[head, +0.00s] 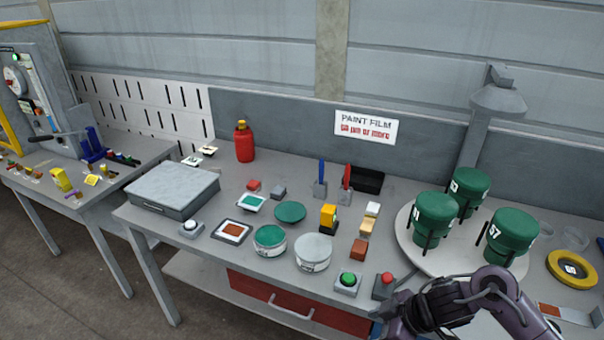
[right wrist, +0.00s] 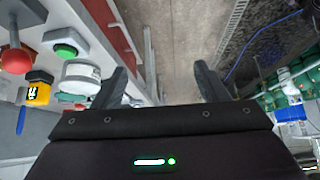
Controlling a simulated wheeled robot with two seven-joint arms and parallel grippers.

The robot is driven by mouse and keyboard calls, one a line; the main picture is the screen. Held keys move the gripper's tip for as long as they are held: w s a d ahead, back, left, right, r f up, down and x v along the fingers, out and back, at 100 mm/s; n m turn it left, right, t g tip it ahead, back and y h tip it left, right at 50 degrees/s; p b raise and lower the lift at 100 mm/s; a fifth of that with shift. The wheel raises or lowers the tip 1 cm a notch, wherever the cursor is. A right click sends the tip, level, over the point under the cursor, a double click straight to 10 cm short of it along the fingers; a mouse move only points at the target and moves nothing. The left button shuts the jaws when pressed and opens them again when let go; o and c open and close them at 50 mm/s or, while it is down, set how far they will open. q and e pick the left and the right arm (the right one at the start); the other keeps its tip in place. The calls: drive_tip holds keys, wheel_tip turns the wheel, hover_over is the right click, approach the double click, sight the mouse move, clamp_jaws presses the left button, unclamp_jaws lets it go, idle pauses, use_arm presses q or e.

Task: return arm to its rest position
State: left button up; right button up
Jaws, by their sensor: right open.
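My right arm comes in at the lower right of the head view, bent over the front edge of the bench. Its gripper (head: 394,318) is at the bottom edge, partly cut off, close to the red button box. In the right wrist view my right gripper (right wrist: 160,78) has its two dark fingers wide apart with nothing between them. The grey floor shows beyond the fingers, and the bench front is on the left. My left arm and gripper are not in view.
The green button box (head: 347,284) and red button box (head: 385,285) stand at the bench's front edge beside my right gripper. A round turntable (head: 409,248) carries three green-lidded pots. A yellow ring (head: 571,269) lies at the right. Floor is open before the bench.

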wheel_tip(320, 180, down, 24)
drive_tip(key=w+d+m+t+b, duration=0.2)
drive_tip(key=m+b, duration=0.2)
drive_tip(key=m, duration=0.2)
drive_tip(key=s+d+f+m+h+b, duration=0.2)
drive_tip(key=s+f, duration=0.3)
drive_tip(key=f, duration=0.7)
use_arm(q)
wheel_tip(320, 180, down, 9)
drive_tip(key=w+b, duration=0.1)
drive_tip(key=b, duration=0.1)
drive_tip(key=shift+b, duration=0.4)
use_arm(e)
drive_tip(key=s+d+f+g+h, duration=0.1)
drive_tip(key=s+f, duration=0.5)
drive_tip(key=s, duration=0.4)
drive_tip(key=s+d+f+m+g+h, duration=0.1)
drive_tip(key=s+f+h, duration=0.1)
drive_tip(key=s+f, duration=0.4)
drive_tip(key=s+d+f+m+g+h, duration=0.1)
drive_tip(key=s+f, duration=0.6)
drive_tip(key=s, duration=0.8)
drive_tip(key=shift+d+g, duration=0.4)
drive_tip(key=shift+d, duration=0.05)
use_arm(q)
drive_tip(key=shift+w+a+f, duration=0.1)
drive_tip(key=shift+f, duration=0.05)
use_arm(e)
drive_tip(key=shift+w+d, duration=0.1)
